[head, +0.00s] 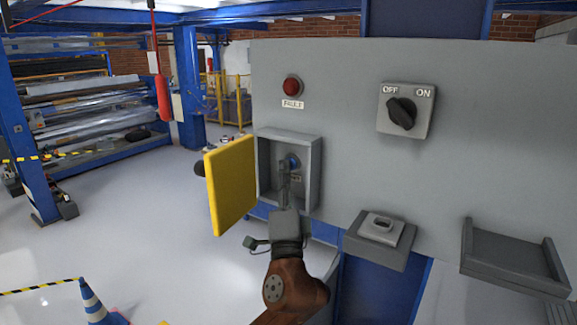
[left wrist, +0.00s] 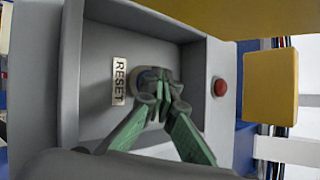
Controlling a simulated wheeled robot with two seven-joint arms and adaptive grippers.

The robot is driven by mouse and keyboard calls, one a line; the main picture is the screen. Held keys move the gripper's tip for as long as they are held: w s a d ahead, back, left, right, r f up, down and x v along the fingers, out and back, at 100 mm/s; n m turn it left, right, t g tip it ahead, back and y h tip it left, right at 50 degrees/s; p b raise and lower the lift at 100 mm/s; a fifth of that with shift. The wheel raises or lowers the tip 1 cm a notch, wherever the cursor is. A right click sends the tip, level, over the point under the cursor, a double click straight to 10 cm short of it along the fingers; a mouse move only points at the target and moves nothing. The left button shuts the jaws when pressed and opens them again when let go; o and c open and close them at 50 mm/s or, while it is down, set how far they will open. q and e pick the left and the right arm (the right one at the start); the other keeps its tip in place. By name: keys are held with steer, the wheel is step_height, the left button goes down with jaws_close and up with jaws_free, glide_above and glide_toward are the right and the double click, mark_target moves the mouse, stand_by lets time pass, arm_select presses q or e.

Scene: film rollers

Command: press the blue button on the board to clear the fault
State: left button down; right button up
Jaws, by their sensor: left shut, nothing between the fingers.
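The blue button (head: 293,161) sits at the back of an open grey box (head: 316,172) on the grey board (head: 350,150). Its yellow door (head: 230,185) stands swung open to the left. My left gripper (head: 285,168) reaches into the box, fingers closed and empty, with the tips at the button. In the left wrist view the fingertips (left wrist: 161,84) cover most of the button (left wrist: 147,76), beside the RESET label (left wrist: 119,81). I cannot tell whether the tips touch it. The red fault lamp (head: 292,87) is above the box and looks dark red. My right gripper is not in view.
An OFF/ON rotary switch (head: 406,111) is at the board's upper right. A grey socket block (head: 382,232) and a grey tray (head: 513,258) stick out lower right. A blue and white cone (head: 96,303) stands on the floor at left. The floor left of the board is mostly clear.

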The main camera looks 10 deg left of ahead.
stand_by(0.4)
arm_select(q)
steer(key=shift+s+a, duration=0.25)
steer(key=shift+s, duration=0.5)
steer(key=s, duration=0.1)
steer(key=s+a+p, duration=0.1)
steer(key=s, duration=0.2)
steer(key=shift+s+a+p, duration=0.3)
steer(key=shift+s+a, duration=0.05)
stand_by(0.5)
